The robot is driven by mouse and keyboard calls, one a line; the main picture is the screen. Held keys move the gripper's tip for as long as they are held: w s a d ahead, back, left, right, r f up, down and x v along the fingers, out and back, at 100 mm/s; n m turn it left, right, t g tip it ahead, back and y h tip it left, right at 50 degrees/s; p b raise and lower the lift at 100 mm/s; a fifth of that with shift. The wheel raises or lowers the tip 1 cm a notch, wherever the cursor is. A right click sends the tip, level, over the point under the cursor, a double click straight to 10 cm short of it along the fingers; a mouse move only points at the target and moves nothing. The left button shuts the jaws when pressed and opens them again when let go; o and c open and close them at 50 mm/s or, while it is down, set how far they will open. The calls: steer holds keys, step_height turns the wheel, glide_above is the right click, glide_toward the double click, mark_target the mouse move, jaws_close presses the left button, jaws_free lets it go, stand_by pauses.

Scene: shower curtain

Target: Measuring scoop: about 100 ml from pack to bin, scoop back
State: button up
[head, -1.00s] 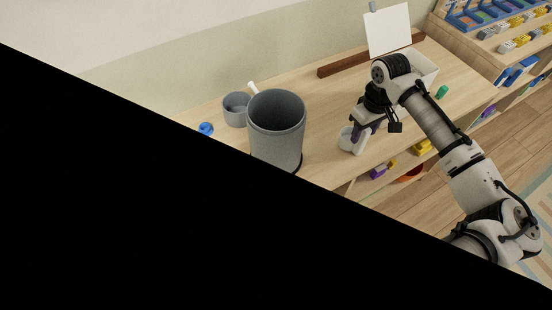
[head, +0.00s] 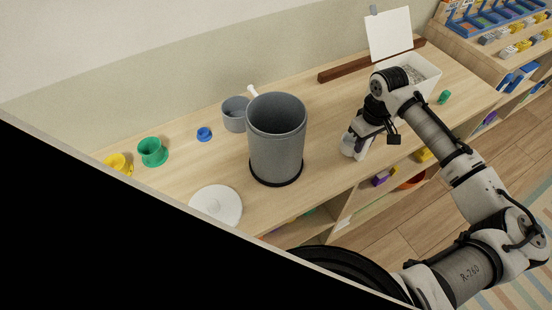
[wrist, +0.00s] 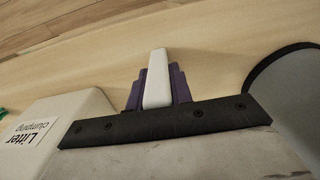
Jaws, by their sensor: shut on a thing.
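My gripper (head: 364,132) is over the bench between the bin and the pack. In the wrist view its purple fingers (wrist: 178,85) are shut on the white handle of the scoop (wrist: 157,80). The scoop's bowl is hidden in the wrist view; I cannot tell what it holds. The tall grey bin (head: 276,150) stands upright to the left of my gripper, and its rim side shows in the wrist view (wrist: 295,105). The white, open-topped litter pack (head: 428,75) with grey granules stands to the right, behind my arm. Its labelled side shows in the wrist view (wrist: 70,120).
A small grey pot (head: 235,118) and a white stick-like thing (head: 253,90) are behind the bin. Blue (head: 204,134), green (head: 152,152) and yellow (head: 118,163) items and a white disc (head: 216,204) lie left. A brown bar (head: 350,74) lies at the wall.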

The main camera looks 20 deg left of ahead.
steer(key=shift+r, duration=0.1)
jaws_close()
steer(key=shift+r+p, duration=2.2)
steer(key=shift+r, duration=0.25)
steer(key=shift+f, duration=0.1)
